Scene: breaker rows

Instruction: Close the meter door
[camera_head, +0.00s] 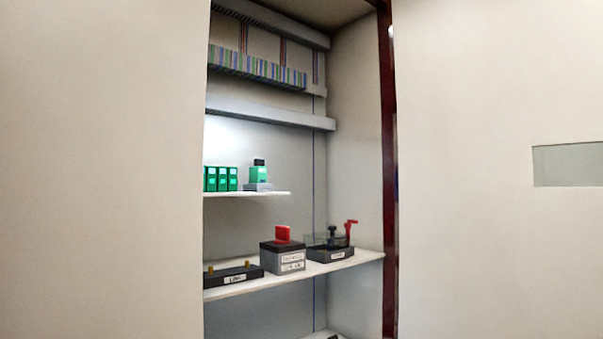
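A large beige door panel (490,240) fills the right side of the view, with a grey-green window (568,164) at its right edge. Another beige panel (100,170) fills the left side. No label shows which is the meter door. Between them is a tall gap into a cabinet, with a dark red edge strip (388,150) along its right side. Neither of my grippers is in view.
Inside, a lower shelf (345,262) holds a black terminal block (235,276), a grey box with a red handle (283,257) and a black switch with a red lever (331,253). An upper shelf (250,194) carries several green modules (220,179). Wire ducts (270,112) run above.

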